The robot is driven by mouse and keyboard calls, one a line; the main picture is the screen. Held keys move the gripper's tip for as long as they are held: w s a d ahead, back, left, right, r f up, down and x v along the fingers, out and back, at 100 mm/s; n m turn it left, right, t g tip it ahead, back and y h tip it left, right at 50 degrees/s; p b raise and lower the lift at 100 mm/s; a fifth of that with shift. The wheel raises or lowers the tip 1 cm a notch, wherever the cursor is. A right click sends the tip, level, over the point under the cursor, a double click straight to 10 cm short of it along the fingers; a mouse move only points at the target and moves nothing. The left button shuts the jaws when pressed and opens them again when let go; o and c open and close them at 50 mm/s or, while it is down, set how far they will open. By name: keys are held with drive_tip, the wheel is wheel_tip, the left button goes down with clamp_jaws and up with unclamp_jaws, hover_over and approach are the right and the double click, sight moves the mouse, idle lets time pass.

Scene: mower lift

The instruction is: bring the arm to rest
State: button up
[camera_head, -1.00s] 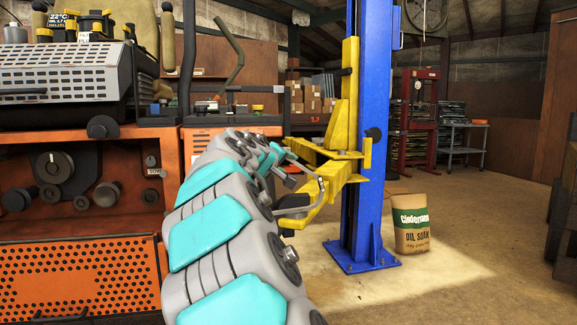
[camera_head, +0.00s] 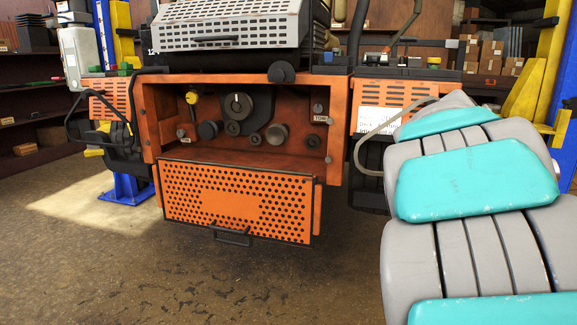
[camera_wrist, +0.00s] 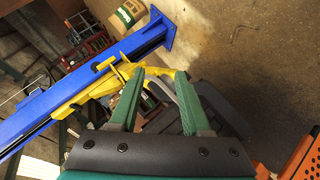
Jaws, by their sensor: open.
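My arm (camera_head: 475,175), grey with turquoise pads, reaches up from the lower right in the head view, beside the orange machine. My gripper is out of sight there. In the wrist view my gripper (camera_wrist: 160,85) shows two green fingers spread apart with nothing held between them. Beyond the fingers is the yellow lift arm (camera_wrist: 122,78) on the blue post (camera_wrist: 90,85). I cannot tell how far the fingers are from the yellow part.
The orange machine (camera_head: 160,120) fills the middle, with its perforated panel (camera_head: 238,195) lowered and knobs in the open bay. Another blue post base (camera_head: 125,190) stands at left. The concrete floor (camera_head: 200,280) in front is clear.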

drive_tip(key=s+a+f+n+g+y, duration=0.1)
drive_tip(key=s+a+f+g+y, duration=0.15)
drive_tip(key=s+a+f, duration=0.4)
drive_tip(key=s+a+f+n+g+y, duration=0.1)
drive_tip(key=s+a+f+y, duration=0.25)
drive_tip(key=s+f, duration=0.6)
drive_tip(key=s+a+f+m+g+y, duration=0.1)
drive_tip(key=s+a+f+g, duration=0.1)
drive_tip(key=s+a+f, duration=0.3)
drive_tip(key=s+a+f+m+g+y, duration=0.1)
drive_tip(key=s+a+f, duration=0.4)
drive_tip(key=s+a, duration=0.7)
drive_tip(key=shift+s+g+y, duration=0.75)
drive_tip(key=shift+s+y, duration=0.05)
drive_tip(key=shift+s, duration=0.3)
